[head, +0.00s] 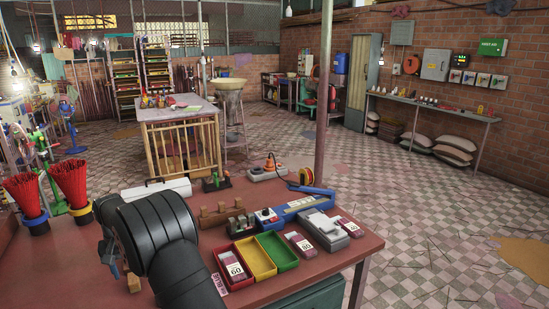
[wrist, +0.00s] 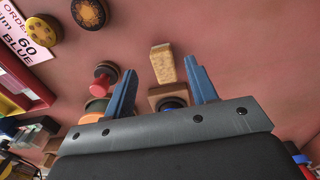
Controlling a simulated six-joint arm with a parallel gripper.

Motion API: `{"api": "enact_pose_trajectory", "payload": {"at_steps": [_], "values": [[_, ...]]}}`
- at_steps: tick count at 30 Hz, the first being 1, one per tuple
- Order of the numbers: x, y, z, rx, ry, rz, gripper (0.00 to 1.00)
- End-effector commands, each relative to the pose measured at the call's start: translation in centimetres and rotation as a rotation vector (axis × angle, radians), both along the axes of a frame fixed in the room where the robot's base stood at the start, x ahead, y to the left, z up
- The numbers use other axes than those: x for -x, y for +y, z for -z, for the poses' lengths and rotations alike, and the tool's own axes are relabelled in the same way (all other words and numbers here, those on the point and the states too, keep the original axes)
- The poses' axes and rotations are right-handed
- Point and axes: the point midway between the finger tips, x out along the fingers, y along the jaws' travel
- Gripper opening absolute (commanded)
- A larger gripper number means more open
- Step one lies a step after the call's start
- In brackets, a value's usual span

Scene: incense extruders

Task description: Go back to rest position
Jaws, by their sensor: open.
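My gripper shows in the wrist view (wrist: 163,85) with its two blue fingers spread apart. It is open over the red-brown table (wrist: 240,50). A stamp-like piece with a pale wooden handle (wrist: 162,64) and a dark blue base lies between the fingers in that view, with gaps on both sides. A red-topped piece with a green part (wrist: 103,82) is beside the left finger. A small wooden block (head: 133,282) shows beside the arm.
Red, yellow (head: 256,260) and green bins stand right of my arm, with a blue sealer-like device (head: 295,207) behind them. Red incense bundles (head: 70,185) stand at the left. An order card (wrist: 20,35) and round pieces (wrist: 42,28) lie at the wrist view's upper left.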

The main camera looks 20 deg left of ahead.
Motion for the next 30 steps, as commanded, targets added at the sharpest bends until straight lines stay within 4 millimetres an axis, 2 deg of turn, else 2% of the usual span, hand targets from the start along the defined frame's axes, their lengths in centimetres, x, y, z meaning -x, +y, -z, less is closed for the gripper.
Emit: {"api": "enact_pose_trajectory", "payload": {"at_steps": [3, 11, 13, 18, 30], "values": [[0.0, -0.1, 2.6, 0.004, 0.002, 0.0, 0.52], [0.0, 0.0, 7.5, 0.002, 0.001, 0.0, 0.52], [-0.1, 0.1, 5.9, -0.005, -0.002, 0.0, 0.52], [0.0, 0.0, 4.1, -0.001, -0.001, 0.0, 0.52], [0.0, 0.0, 3.4, -0.001, -0.001, 0.0, 0.52]]}}
